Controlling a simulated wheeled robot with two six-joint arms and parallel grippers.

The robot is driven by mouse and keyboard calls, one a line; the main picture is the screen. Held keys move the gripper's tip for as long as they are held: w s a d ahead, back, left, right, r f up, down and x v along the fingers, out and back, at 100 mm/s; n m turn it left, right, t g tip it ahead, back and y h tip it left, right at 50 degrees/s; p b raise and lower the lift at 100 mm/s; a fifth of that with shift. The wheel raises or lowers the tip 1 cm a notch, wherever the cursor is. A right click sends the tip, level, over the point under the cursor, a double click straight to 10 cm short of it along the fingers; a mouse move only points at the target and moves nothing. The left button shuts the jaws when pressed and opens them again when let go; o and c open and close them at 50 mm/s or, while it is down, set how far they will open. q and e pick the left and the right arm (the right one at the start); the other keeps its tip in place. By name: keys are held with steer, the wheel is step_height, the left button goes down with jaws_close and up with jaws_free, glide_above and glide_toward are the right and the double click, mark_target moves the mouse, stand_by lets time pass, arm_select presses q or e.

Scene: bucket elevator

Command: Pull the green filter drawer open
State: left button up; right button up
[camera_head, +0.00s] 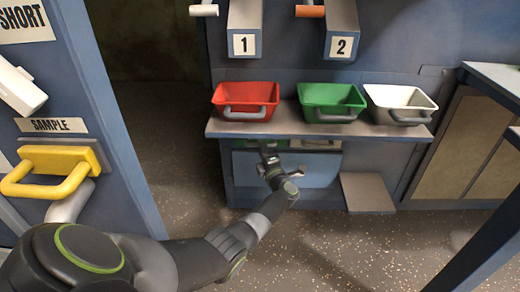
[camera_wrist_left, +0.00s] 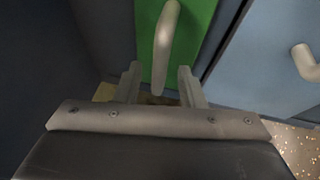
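The green filter drawer front (camera_wrist_left: 193,30) shows at the top middle of the left wrist view, with a pale grey curved handle (camera_wrist_left: 165,45) on it. In the head view only a little green shows under the shelf, mostly hidden by my arm and the shelf. My left gripper (camera_wrist_left: 160,86) is open, its two fingers apart on either side of the handle's lower end in the picture. I cannot tell whether the handle is between the fingers or beyond them. In the head view my left gripper (camera_head: 268,156) is just under the shelf. My right gripper is not in view.
A shelf (camera_head: 222,131) holds red (camera_head: 247,93), green (camera_head: 331,96) and white (camera_head: 400,98) bins. A blue panel (camera_wrist_left: 275,55) with another handle (camera_wrist_left: 305,62) is beside the green drawer. A yellow handle (camera_head: 50,187) is on the left cabinet. Speckled floor is free in front.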

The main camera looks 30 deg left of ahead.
arm_select(q)
steer(key=shift+b+x, duration=0.3)
steer(key=shift+x, duration=0.95)
jaws_close()
